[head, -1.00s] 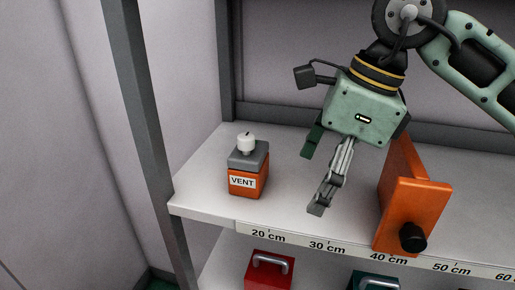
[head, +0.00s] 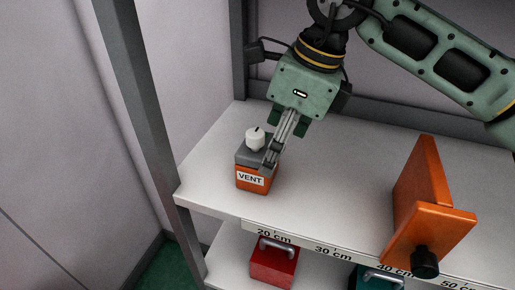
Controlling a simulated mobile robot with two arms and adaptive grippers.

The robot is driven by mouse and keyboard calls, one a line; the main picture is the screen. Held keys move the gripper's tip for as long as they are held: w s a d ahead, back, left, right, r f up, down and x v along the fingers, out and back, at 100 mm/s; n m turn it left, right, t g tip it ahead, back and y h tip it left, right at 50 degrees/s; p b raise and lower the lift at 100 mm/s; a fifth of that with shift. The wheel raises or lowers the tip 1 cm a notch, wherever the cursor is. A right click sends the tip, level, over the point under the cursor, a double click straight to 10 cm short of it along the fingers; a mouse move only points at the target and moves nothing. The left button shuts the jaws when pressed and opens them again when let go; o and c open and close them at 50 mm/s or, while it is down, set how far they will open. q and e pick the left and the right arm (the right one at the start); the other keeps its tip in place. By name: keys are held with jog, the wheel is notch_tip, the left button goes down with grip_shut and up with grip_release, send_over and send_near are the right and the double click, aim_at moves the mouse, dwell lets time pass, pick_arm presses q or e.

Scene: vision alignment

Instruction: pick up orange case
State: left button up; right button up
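The orange case (head: 257,183) is a small box with a grey top, a white knob and a white VENT label. It stands upright on the left part of the upper shelf. The arm coming in from the right carries my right gripper (head: 268,163), which points down and left. Its metal finger overlaps the right side of the case's grey top in the picture; I cannot tell whether it touches. The other finger is not clearly seen, so the opening cannot be read. My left gripper is not in view.
An orange bracket (head: 418,190) with a black knob stands on the right of the upper shelf (head: 335,180). A grey post (head: 150,110) rises left of the case. Red (head: 273,264) and teal (head: 377,279) handled boxes sit below. The shelf between case and bracket is clear.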

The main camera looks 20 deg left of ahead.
jog(key=shift+a, duration=0.6)
jog(key=shift+a+r+p, duration=0.1)
jog(key=shift+a+p, duration=0.2)
jog(key=shift+p, duration=0.1)
jog(key=x, duration=0.1)
jog(key=p+x, duration=0.1)
jog(key=x, duration=0.1)
jog(key=p+x, duration=0.1)
jog(key=shift+a+f, duration=0.25)
jog(key=shift+a, duration=0.15)
jog(key=shift+f, duration=0.35)
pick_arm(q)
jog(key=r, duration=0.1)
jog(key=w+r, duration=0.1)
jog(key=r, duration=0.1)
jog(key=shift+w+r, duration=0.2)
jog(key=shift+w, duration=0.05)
pick_arm(e)
jog(key=shift+c, duration=0.2)
jog(key=c, duration=1.3)
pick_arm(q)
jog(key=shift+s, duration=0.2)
